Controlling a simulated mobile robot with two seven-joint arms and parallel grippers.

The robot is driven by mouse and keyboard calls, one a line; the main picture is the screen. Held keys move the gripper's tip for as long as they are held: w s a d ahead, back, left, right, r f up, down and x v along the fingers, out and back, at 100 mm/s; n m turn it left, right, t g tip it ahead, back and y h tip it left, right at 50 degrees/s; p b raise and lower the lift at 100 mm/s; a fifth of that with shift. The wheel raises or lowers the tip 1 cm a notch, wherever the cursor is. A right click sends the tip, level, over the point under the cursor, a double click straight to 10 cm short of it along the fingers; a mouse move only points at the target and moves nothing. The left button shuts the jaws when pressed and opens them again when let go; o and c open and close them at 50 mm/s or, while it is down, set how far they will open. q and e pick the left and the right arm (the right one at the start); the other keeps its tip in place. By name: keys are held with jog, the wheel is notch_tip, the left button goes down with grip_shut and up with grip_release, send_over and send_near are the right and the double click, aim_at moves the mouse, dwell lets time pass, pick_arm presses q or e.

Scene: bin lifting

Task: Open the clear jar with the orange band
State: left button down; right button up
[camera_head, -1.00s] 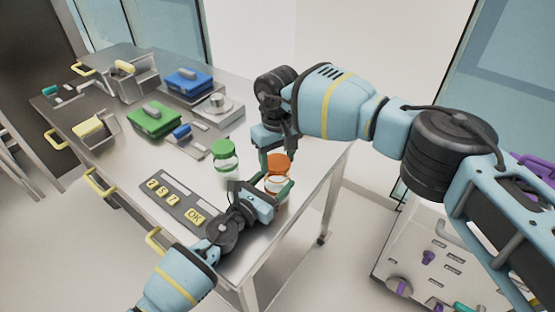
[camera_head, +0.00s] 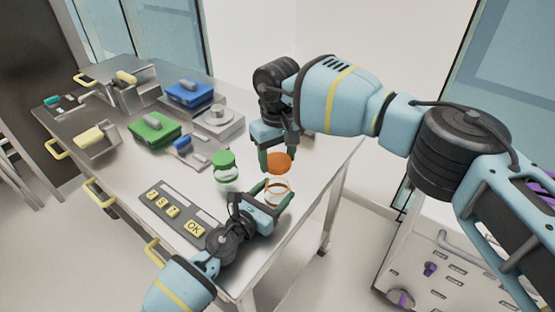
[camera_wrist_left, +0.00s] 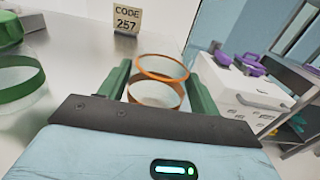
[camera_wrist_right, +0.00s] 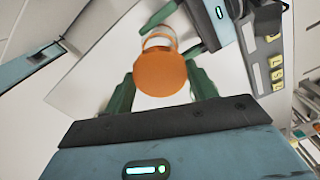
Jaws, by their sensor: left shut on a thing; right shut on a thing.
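The clear jar with the orange band (camera_head: 277,193) stands near the table's right edge, its mouth open. My left gripper (camera_head: 274,187) is shut around its body; the left wrist view shows the jar (camera_wrist_left: 158,93) between the green fingers, with an orange rim on top. The orange lid (camera_head: 278,163) is apart from the jar, a little above it. My right gripper (camera_head: 279,157) is shut on this lid from above; the lid (camera_wrist_right: 160,73) also shows between its fingers in the right wrist view, partly covering the jar behind it.
A green-lidded jar (camera_head: 226,176) stands just left of my left gripper. A keypad panel (camera_head: 172,210) lies in front of it. Green (camera_head: 154,127) and blue (camera_head: 188,94) boxes and a scale (camera_head: 218,120) are farther back. A code sign (camera_wrist_left: 127,20) shows in the left wrist view.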

aim_at(269, 198)
pick_arm(q)
jog(key=shift+c, duration=1.2)
grip_release()
jog(key=shift+s+a, duration=0.4)
jog(key=shift+s, duration=0.05)
pick_arm(e)
jog(key=shift+r, duration=0.4)
pick_arm(q)
jog(key=p+v, duration=0.1)
jog(key=v, duration=0.5)
jog(key=shift+s+a, duration=0.15)
jog(key=shift+s, duration=0.05)
pick_arm(e)
notch_tip(269, 198, up, 2)
jog(key=shift+r, duration=0.15)
pick_arm(q)
jog(key=v, duration=0.3)
jog(key=shift+s+a+f, duration=0.1)
jog(key=shift+s+a, duration=0.05)
jog(key=shift+s, duration=0.05)
pick_arm(e)
jog(key=shift+f, duration=0.4)
pick_arm(q)
jog(key=shift+s+a, duration=0.25)
jog(key=shift+s, duration=0.1)
pick_arm(e)
jog(key=shift+f, duration=0.1)
